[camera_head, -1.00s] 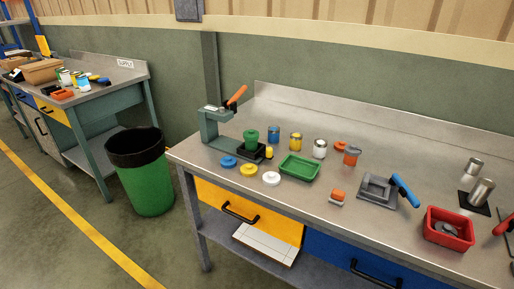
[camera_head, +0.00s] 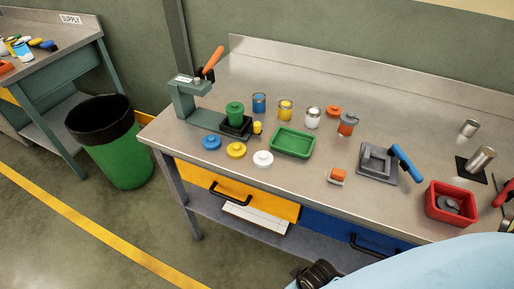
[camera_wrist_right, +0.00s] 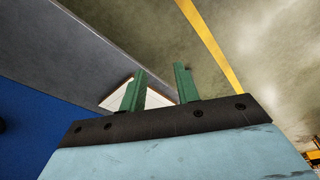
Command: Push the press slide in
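The grey-green press (camera_head: 186,101) with an orange lever (camera_head: 212,60) stands at the left end of the workbench in the head view. Its slide, a black tray (camera_head: 236,126) with a small yellow knob (camera_head: 257,127), sticks out to the right of the frame. A green round piece (camera_head: 235,112) sits on the tray. My right gripper (camera_wrist_right: 158,86) shows in the right wrist view with its two green fingers apart and nothing between them. It is away from the press, low by the bench front. My left gripper is in no view.
Blue, yellow and white lids (camera_head: 236,150) lie in front of the press. A green tray (camera_head: 292,142) and several cans (camera_head: 286,110) stand to its right. A grey clamp fixture (camera_head: 378,163) and red bin (camera_head: 450,203) are further right. A green waste bin (camera_head: 122,160) stands left.

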